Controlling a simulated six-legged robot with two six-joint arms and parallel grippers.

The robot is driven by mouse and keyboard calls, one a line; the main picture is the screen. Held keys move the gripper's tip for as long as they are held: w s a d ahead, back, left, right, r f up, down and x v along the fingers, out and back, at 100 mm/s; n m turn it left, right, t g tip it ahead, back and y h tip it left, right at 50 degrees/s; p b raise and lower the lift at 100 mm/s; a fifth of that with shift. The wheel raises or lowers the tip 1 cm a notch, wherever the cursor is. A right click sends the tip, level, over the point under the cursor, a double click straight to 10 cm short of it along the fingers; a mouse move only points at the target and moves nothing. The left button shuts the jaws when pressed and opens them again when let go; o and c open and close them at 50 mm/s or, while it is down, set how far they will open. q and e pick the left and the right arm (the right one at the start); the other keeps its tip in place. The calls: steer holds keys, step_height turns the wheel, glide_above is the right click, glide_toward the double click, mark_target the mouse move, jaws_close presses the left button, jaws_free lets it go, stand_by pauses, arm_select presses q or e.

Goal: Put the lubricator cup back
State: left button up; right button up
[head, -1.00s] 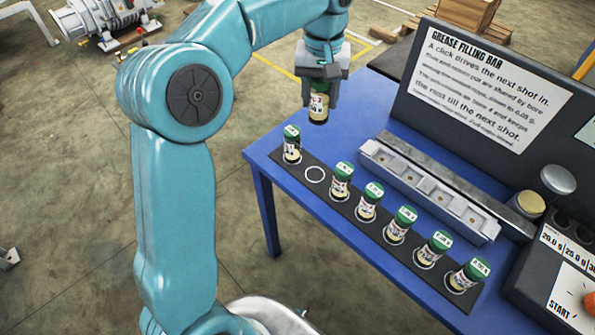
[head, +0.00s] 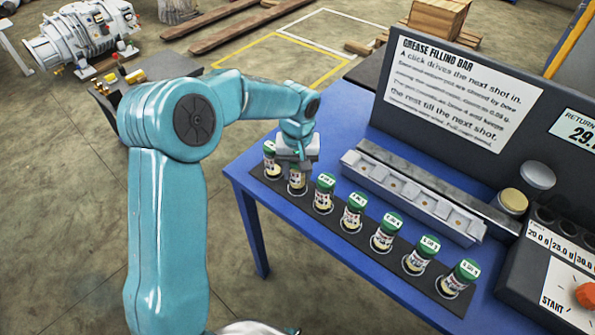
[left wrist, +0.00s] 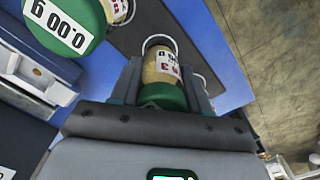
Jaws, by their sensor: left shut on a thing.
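My left gripper (head: 297,168) is shut on a lubricator cup (head: 297,183) with a green lid and pale label. The gripper holds it upright at the second place from the far left end of the dark strip (head: 337,222). In the left wrist view the cup (left wrist: 161,72) is between the two fingers (left wrist: 161,80), with a white ring around its lower end. I cannot tell whether its base touches the strip. Similar green-lidded cups stand on both sides of it, one at the far end (head: 270,162) and one nearer (head: 324,195). My right gripper is not in view.
The strip lies on a blue table (head: 345,258). Behind it are a grey slotted block (head: 412,199) and a dark panel with a sign (head: 460,90). A control box with an orange knob (head: 588,294) is at the right. Neighbouring cups stand close.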

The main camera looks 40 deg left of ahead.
arm_select(q)
steer(key=shift+f, duration=0.6)
steer(key=o, duration=1.2)
steer(key=shift+f, duration=0.15)
step_height(320, 180, up, 12)
steer(key=shift+r, duration=0.25)
steer(key=shift+s+f, duration=0.1)
